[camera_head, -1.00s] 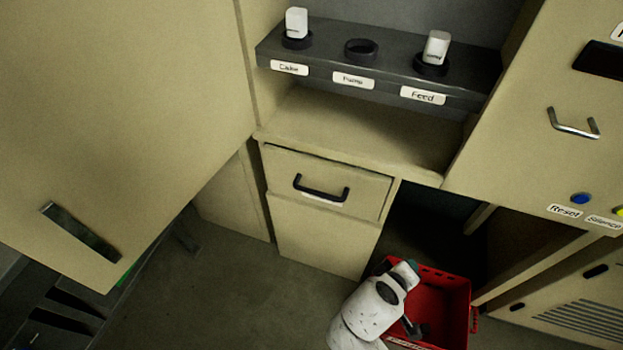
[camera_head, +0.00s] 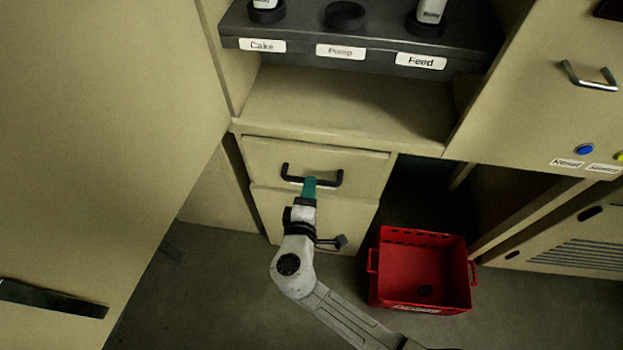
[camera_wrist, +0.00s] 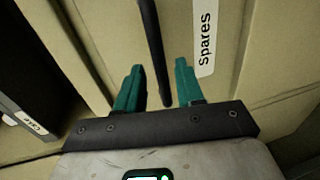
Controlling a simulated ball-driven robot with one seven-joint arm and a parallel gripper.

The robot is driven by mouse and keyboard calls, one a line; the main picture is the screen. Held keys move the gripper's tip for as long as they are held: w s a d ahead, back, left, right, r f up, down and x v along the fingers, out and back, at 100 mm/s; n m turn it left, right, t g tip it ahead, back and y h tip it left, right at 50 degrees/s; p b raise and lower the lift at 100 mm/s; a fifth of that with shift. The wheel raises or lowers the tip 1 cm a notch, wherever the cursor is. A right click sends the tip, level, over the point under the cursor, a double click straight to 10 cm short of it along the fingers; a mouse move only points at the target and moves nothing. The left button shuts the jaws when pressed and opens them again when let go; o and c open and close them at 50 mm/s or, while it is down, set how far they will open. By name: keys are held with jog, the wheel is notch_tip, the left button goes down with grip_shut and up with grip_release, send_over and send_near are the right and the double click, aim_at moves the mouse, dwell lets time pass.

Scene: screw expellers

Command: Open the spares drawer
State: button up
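The spares drawer (camera_head: 262,160) is a beige front under the counter, and it looks shut. Its black bar handle (camera_head: 335,180) also shows in the wrist view (camera_wrist: 152,45). The white "Spares" label (camera_wrist: 206,38) is beside the handle in the wrist view. My gripper (camera_head: 309,182) is at the handle, its teal fingers overlapping the bar in the head view. In the wrist view my gripper (camera_wrist: 158,68) has its two fingers apart, with the bar running between them and clear space on both sides. The fingers do not visibly press on it.
A red crate (camera_head: 374,283) stands on the floor right of the drawer, with a small dark item inside. A dark shelf (camera_head: 300,62) labelled Cake, Pump and Feed is above the counter. A large beige panel (camera_head: 100,130) fills the left. Floor is clear left of my arm.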

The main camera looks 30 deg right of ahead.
jog(key=shift+x, duration=1.85)
jog(key=shift+c, duration=0.3)
grip_shut()
